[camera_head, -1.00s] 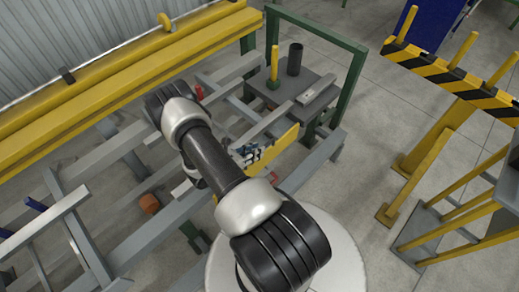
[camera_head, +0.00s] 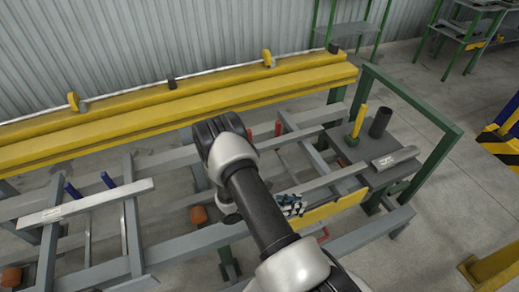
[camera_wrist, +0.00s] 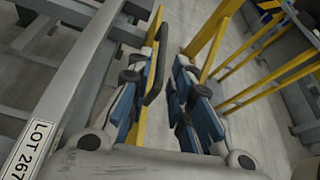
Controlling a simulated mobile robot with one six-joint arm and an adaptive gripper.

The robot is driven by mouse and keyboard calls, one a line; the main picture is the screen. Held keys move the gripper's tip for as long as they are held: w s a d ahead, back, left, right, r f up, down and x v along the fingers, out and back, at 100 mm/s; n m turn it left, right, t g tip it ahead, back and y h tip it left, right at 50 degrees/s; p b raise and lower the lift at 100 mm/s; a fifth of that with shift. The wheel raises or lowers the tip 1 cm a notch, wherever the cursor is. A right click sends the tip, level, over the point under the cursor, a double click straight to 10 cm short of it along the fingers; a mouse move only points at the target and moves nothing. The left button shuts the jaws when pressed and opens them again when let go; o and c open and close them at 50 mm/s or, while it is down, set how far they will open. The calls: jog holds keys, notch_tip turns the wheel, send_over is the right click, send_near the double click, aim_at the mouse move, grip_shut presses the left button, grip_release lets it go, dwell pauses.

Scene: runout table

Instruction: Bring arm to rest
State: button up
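My arm (camera_head: 258,208) reaches from the bottom of the head view over the runout table (camera_head: 180,243). My gripper (camera_head: 291,205) shows only in part past the arm, near a yellow plate (camera_head: 335,210) on the table's near side. In the wrist view, the two blue-padded fingers of my gripper (camera_wrist: 169,88) stand apart with a gap between them. I see nothing held. Whether the fingers touch the table frame cannot be told.
A grey bar with a label reading LOT 267 (camera_wrist: 62,100) runs close along the gripper's left. A side stand (camera_head: 365,150) carries a dark cylinder (camera_head: 380,122), a yellow post (camera_head: 359,121) and a labelled grey piece (camera_head: 396,158). A yellow beam (camera_head: 200,105) runs behind; open floor (camera_head: 450,215) lies right.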

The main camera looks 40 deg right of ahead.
jog(key=a+r+m+y, duration=0.3)
jog(key=a+r+m, duration=0.15)
jog(key=r, duration=0.75)
jog(key=a+r+m+y, duration=0.2)
jog(key=a+r+m, duration=0.3)
jog(key=r, duration=0.8)
jog(key=s+a+r+m+t+y, duration=0.3)
jog(key=s+a+r+t+y, duration=0.1)
jog(key=a+r, duration=0.3)
jog(key=s+a+r+m+t+y, duration=0.4)
jog(key=a+r, duration=0.3)
jog(key=a, duration=0.3)
jog(key=shift+s+a+r+t, duration=0.35)
jog(key=shift+s+a+t, duration=0.05)
jog(key=shift+s, duration=0.1)
jog(key=shift+m, duration=0.25)
